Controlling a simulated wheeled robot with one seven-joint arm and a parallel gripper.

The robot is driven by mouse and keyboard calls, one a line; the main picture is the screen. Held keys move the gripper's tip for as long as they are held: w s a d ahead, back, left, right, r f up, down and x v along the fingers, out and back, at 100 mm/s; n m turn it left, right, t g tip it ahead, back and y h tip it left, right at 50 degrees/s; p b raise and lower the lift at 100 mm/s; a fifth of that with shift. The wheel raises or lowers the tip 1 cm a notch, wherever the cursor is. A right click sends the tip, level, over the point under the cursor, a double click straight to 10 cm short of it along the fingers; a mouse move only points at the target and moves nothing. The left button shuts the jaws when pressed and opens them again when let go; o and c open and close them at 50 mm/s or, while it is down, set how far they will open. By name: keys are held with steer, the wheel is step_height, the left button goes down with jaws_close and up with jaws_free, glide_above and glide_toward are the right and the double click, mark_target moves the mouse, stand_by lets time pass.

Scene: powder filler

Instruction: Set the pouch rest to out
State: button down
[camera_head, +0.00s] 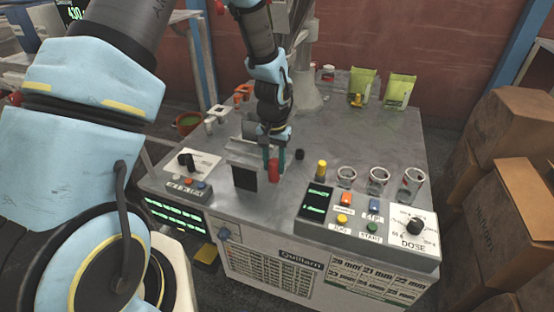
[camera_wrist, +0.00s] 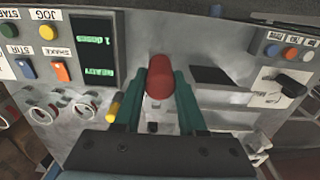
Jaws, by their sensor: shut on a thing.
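A red knob (camera_head: 274,170) stands at the middle of the machine's grey top, just right of a metal block with a black front (camera_head: 244,178). My gripper (camera_head: 274,160) points down with its teal fingers on both sides of the knob, shut on it. In the wrist view the red knob (camera_wrist: 159,78) sits between the fingertips of my gripper (camera_wrist: 163,82). I take the knob for the pouch rest's handle; no label for it is readable. The pouch rest's own plate and its in or out position cannot be made out.
A control panel (camera_head: 372,238) with buttons, a small screen and a dose dial stands front right, with several glass jars (camera_head: 379,176) behind it. Green pouches (camera_head: 399,90) stand behind.

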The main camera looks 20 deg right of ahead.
steer(key=shift+s+a, duration=0.55)
steer(key=shift+s, duration=0.1)
steer(key=shift+c, duration=2.4)
jaws_free()
steer(key=shift+r, duration=0.1)
steer(key=shift+r, duration=0.35)
step_height(320, 180, up, 10)
steer(key=shift+f+b, duration=0.1)
steer(key=shift+b, duration=0.8)
steer(key=shift+a, duration=0.1)
